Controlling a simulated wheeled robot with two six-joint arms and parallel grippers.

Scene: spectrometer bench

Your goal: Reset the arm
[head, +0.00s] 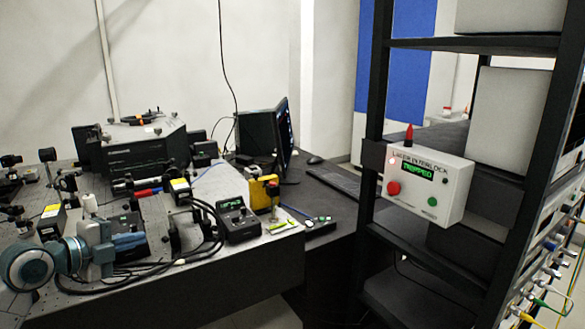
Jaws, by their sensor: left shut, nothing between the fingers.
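My left arm comes in from the lower left with its teal and grey joints. Its gripper (142,240) is shut and empty, pointing right over the front left part of the optical bench (200,275). Black cables and a dark box lie close behind and beside it; I cannot tell the exact clearance. My right arm and gripper are not in view.
A white laser interlock box (440,190) on the black rack (372,110) reads "TRIPPED", with red and green buttons. A yellow device (262,192), a dark controller (237,222) and a monitor (284,135) stand further right. Optics crowd the left bench.

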